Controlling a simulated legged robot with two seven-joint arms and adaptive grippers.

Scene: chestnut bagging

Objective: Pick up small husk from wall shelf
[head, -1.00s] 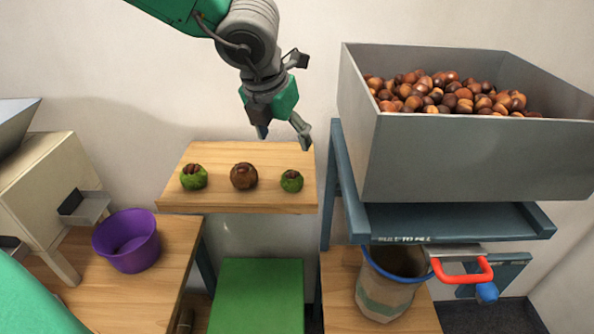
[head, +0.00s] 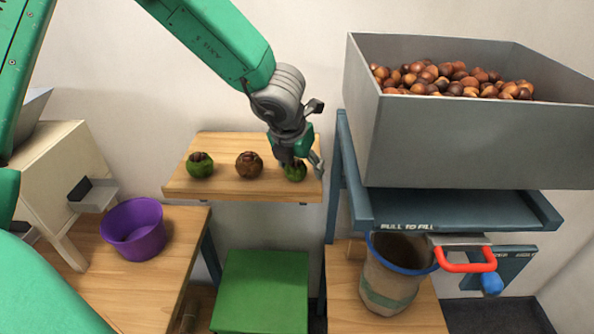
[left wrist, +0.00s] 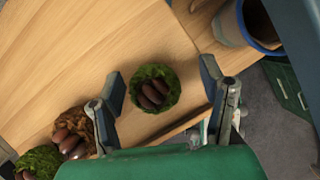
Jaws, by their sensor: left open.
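Three husks with chestnuts in them sit in a row on the wooden wall shelf (head: 229,187). The left one is green (head: 200,165), the middle one is brown (head: 249,165), and the right one is a small green husk (head: 295,173). My left gripper (head: 304,172) is low over the right husk and partly hides it. In the left wrist view the small husk (left wrist: 155,88) lies between the two open fingers (left wrist: 162,95), with brown nuts showing in it. The brown husk (left wrist: 75,132) is beside one finger. My right gripper is not in view.
A grey bin (head: 450,140) of chestnuts stands close to the right of the shelf, above a blue frame (head: 450,210). Below are a bag with a blue rim (head: 390,285) and a red handle (head: 465,266). A purple bucket (head: 135,230) stands on the left bench.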

